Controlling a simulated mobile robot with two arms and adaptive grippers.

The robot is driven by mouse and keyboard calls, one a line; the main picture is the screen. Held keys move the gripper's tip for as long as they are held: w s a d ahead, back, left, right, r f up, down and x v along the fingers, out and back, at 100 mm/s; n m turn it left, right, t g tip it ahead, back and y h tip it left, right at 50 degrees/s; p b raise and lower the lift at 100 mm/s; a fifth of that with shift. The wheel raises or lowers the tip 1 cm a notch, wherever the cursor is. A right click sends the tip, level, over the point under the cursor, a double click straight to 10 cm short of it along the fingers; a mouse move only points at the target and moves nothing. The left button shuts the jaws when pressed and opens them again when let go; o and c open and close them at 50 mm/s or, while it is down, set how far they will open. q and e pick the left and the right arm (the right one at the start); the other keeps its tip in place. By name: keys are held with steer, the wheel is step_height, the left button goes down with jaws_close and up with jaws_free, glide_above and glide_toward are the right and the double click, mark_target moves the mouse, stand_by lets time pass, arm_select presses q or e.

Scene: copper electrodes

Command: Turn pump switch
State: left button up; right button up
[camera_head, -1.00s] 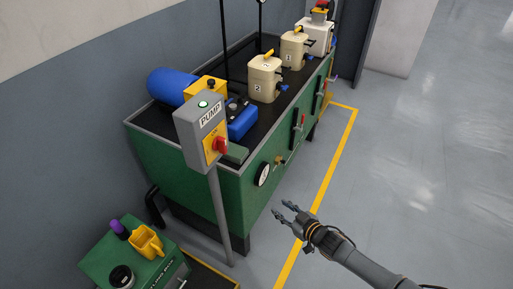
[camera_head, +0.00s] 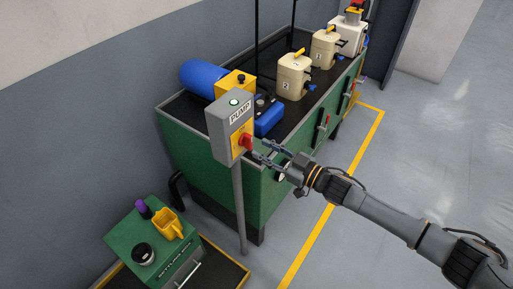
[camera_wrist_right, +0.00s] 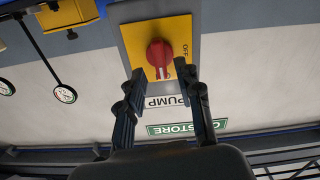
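The pump switch is a red rotary knob (camera_head: 246,141) on a yellow plate on the grey box (camera_head: 221,134) labelled PUMP, which stands on a post. A green light glows on top of the box. In the right wrist view the red knob (camera_wrist_right: 159,56) is ahead, with OFF printed beside it. My right gripper (camera_head: 262,152) is just to the right of the knob in the head view. Its fingers (camera_wrist_right: 163,82) are apart, one on each side of the knob's lower part in the wrist view. I cannot tell whether they touch it. My left gripper is not in view.
A green tank bench (camera_head: 200,158) stands behind the switch post, carrying a blue motor (camera_head: 202,76) and beige containers (camera_head: 294,77). Floor on the right is clear.

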mark_target(252, 143)
steer(key=b+x, duration=0.1)
steer(key=x, duration=0.2)
steer(key=shift+w+a+f+b, duration=0.1)
steer(key=shift+a+f+b, duration=0.05)
steer(key=shift+b, duration=0.15)
steer(key=shift+w+a, duration=0.1)
steer(key=shift+a, duration=0.1)
jaws_close()
